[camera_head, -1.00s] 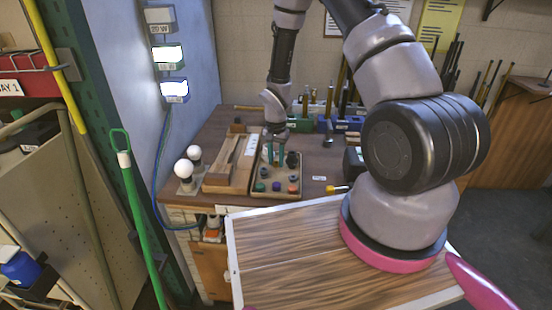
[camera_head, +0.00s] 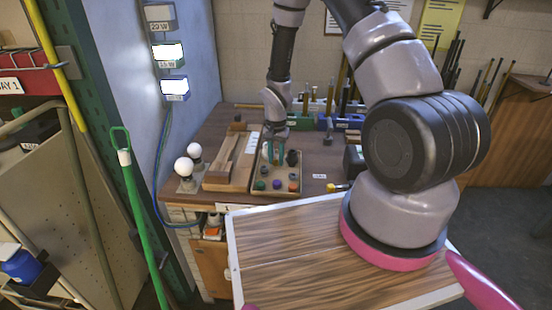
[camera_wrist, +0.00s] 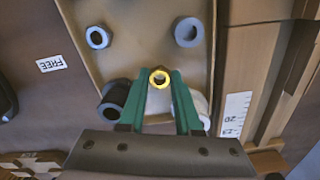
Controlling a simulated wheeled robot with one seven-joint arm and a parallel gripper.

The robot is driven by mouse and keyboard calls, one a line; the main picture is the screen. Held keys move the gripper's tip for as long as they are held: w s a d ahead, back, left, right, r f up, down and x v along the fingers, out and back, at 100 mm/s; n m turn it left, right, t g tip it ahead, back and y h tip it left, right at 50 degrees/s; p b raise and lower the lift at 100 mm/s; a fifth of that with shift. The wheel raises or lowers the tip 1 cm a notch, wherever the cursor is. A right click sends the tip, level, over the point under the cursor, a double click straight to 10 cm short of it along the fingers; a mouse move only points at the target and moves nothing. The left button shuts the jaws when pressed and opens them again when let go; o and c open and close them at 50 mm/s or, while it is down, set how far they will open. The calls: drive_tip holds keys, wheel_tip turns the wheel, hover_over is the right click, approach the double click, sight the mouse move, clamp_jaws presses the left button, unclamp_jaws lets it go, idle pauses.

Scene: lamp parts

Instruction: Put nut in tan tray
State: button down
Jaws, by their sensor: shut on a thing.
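The nut (camera_wrist: 160,78) is a small brass-coloured ring held between the tips of my gripper's green fingers. In the wrist view my gripper (camera_wrist: 158,84) is shut on it, over the tan tray (camera_wrist: 140,45). In the head view my gripper (camera_head: 275,158) points down over the back part of the tan tray (camera_head: 268,195). The nut is too small to make out there. I cannot tell whether the nut touches the tray floor.
Blue-grey rings (camera_wrist: 187,31) and other coloured small parts lie in the tray. A dark ring (camera_wrist: 114,98) and a pale part stand beside the fingers. A wooden holder (camera_head: 228,165) and white bulbs (camera_head: 183,167) are left of the tray. Tools stand at the back.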

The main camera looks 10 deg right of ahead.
drive_tip(key=shift+f, duration=0.4)
drive_tip(key=c, duration=0.5)
unclamp_jaws()
